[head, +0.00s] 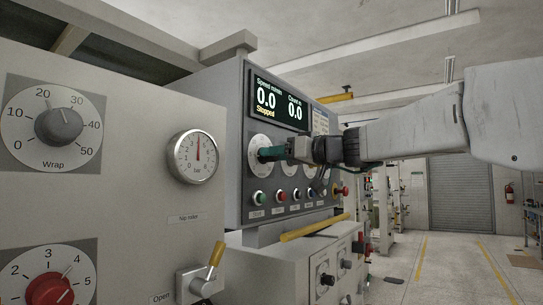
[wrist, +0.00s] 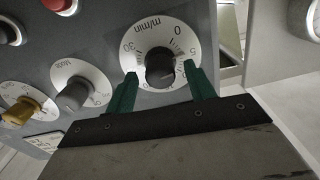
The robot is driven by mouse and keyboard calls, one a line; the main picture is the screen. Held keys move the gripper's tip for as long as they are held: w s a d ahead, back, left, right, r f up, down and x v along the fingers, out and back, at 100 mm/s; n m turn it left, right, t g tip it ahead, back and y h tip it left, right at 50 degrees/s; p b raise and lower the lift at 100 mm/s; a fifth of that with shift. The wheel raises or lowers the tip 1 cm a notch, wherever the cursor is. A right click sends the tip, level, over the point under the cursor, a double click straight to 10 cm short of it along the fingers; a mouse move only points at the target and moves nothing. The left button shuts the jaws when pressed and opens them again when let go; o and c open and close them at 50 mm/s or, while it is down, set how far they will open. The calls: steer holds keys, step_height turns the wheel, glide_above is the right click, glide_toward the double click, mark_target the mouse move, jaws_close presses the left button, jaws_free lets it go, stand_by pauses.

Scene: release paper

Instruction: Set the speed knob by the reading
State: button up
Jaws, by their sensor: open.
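The speed knob (wrist: 160,68) is a dark round knob on a white dial marked m/min, with 0, 5 and 30 legible; its exact setting is hard to tell. My gripper (wrist: 160,72) is open, with one green finger on each side of the knob. I cannot tell whether the fingers touch it. In the head view my gripper (head: 263,153) is at the speed dial (head: 259,141) and hides the knob. The display (head: 278,100) reads speed 0.0, Stopped, and count 0.0. A round bar gauge (head: 195,157) has its red needle pointing nearly straight up.
Beside the speed knob is a grey Mode knob (wrist: 72,96), then a yellow knob (wrist: 22,112). A row of coloured buttons (head: 281,195) lies below the dials. A Wrap knob (head: 59,125) and a red knob (head: 49,289) are on the nearer panel. A yellow-handled valve (head: 211,268) sticks out.

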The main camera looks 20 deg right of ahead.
steer(key=shift+x, duration=0.9)
steer(key=c, duration=1)
steer(key=shift+m, duration=0.3)
steer(key=m, duration=0.9)
steer(key=shift+d+m, duration=0.1)
steer(key=shift+m, duration=0.2)
